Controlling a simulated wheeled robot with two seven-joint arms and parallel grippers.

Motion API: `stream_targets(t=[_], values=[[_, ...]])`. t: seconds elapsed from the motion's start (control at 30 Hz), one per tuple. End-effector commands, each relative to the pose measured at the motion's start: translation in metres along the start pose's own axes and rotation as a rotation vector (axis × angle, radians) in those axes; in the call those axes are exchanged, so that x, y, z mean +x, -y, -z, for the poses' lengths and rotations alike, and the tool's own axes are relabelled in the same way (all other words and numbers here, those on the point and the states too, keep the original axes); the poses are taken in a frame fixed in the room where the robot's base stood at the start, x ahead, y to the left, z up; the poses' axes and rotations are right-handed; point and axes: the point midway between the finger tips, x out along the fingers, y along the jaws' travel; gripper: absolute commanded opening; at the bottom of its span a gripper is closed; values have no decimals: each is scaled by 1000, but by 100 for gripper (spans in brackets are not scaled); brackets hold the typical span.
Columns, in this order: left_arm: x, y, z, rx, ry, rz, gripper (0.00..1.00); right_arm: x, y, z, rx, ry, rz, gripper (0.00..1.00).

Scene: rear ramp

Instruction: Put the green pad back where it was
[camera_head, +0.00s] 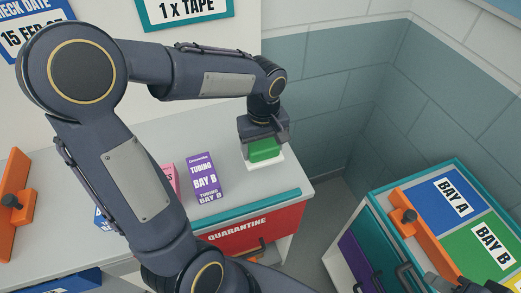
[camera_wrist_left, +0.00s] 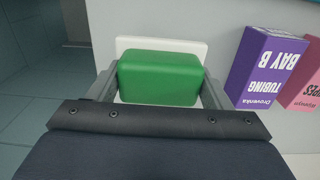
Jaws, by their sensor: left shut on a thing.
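The green pad (camera_head: 264,150) is between the fingers of my left gripper (camera_head: 263,146), at the right end of the grey counter. In the left wrist view, the green pad (camera_wrist_left: 160,78) lies between the two fingers, which are shut on its sides. A white plate (camera_head: 265,164) shows beneath and around the pad; it also shows in the left wrist view (camera_wrist_left: 160,43). I cannot tell whether the pad touches the plate.
A purple tubing box (camera_head: 203,178) and a pink box (camera_head: 170,178) stand left of the pad. Below the counter is a red quarantine drawer (camera_head: 258,232). A cabinet with blue (camera_head: 448,205) and green (camera_head: 482,247) bay panels stands at the right, across a floor gap.

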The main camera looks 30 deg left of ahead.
Motion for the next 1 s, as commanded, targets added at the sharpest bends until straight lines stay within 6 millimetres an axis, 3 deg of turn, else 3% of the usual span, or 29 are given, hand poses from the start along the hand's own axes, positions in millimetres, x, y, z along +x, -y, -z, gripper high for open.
stream_targets(t=[0.33, 0.5, 0.93, 0.97, 1.0], values=[[31, -2, 24, -1, 2, 2, 51, -4, 2, 2, 0, 0, 0, 36], [54, -2, 23, 0, 0, 1, 51, -4, 2, 2, 0, 0, 0, 36], [62, -2, 23, 0, -2, -1, 51, 0, 0, 0, 0, 0, 0, 36], [61, -2, 23, 0, -1, -1, 75, 0, 0, 0, 0, 0, 0, 36], [60, -2, 23, 0, -1, -1, 80, -1, 0, 0, 0, 0, 0, 36]])
